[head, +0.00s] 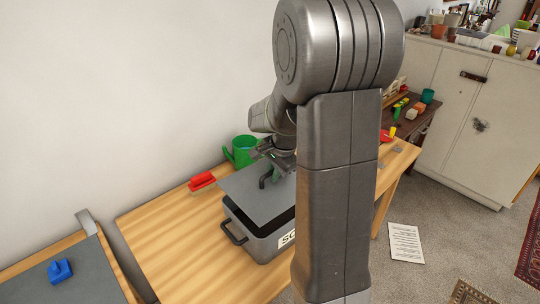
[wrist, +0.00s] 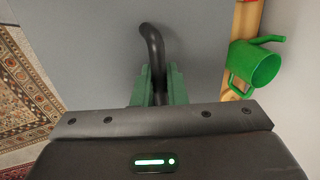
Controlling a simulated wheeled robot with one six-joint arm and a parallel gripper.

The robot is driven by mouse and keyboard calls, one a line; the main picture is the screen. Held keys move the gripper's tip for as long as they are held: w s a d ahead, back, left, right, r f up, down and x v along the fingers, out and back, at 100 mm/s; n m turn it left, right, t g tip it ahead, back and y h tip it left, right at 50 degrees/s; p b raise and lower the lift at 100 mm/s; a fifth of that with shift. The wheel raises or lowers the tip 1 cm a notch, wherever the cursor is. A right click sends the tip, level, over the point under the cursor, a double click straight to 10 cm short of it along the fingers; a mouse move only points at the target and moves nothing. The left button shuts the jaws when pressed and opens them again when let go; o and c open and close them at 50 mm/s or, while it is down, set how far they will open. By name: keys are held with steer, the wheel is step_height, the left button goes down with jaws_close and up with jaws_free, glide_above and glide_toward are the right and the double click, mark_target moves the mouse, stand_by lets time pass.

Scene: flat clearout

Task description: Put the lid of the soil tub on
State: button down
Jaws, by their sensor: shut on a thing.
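The soil tub (head: 258,243) is a grey box with a dark rim, a black side handle and a white label partly hidden by my arm. It stands on the wooden table. Its lid (head: 239,185) is a flat grey panel with a black bent handle (wrist: 152,43). In the head view the lid is over the back of the tub, and a dark gap shows along the front; whether it touches the rim I cannot tell. My gripper (wrist: 159,84) is shut on the lid's handle, with green fingers on both sides of it. The lid (wrist: 90,50) fills much of the wrist view.
A green watering can (head: 241,151) stands behind the lid, and a red object (head: 202,181) lies to its left. The wooden table (head: 165,235) is clear left of the tub. A blue object (head: 60,271) lies on a grey surface at far left.

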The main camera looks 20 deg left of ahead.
mark_target(275, 183)
steer(key=shift+w+a, duration=0.1)
steer(key=shift+r, duration=0.1)
stand_by(0.3)
steer(key=shift+f+b, duration=1.7)
steer(key=shift+f, duration=0.85)
steer(key=shift+f+b, duration=0.45)
steer(key=shift+f, duration=0.4)
steer(key=c, duration=1.4)
jaws_free()
steer(key=shift+r, duration=0.1)
